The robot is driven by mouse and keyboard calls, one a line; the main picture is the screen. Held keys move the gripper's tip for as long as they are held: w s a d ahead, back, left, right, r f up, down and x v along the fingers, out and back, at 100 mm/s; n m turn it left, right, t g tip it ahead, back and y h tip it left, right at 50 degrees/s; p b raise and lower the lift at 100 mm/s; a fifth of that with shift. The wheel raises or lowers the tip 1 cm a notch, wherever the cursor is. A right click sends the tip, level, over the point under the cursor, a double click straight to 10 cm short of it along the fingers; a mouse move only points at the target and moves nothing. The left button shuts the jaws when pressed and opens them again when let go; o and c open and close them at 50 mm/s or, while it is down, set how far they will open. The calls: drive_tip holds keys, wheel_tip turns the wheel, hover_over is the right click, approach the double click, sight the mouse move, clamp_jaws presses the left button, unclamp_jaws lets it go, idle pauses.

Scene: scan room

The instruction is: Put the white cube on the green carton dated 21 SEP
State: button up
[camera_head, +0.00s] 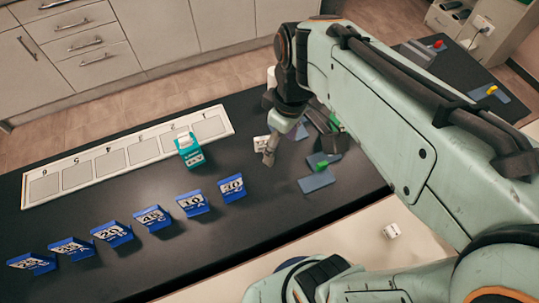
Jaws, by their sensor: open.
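A teal-green carton (190,157) stands at the near edge of the numbered white strip, by its right part. A white piece (184,140) shows at its top; I cannot tell whether it is a cube or part of the carton. The carton's date is too small to read.
The white strip (28,200) with numbered grey squares runs along the table's far edge. Several blue numbered signs (153,219) stand in a row nearer. Dark and green pieces (322,165) crowd the area right of my gripper, partly hidden by my arm. Cabinets stand behind.

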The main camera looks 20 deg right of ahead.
drive_tip(key=s+a+f+m, duration=0.1)
drive_tip(key=s+a+m, duration=0.3)
drive_tip(key=s, duration=0.6)
drive_tip(key=shift+s+a+m+g, duration=0.15)
drive_tip(key=shift+a+m+g, duration=0.2)
drive_tip(key=shift+a, duration=0.4)
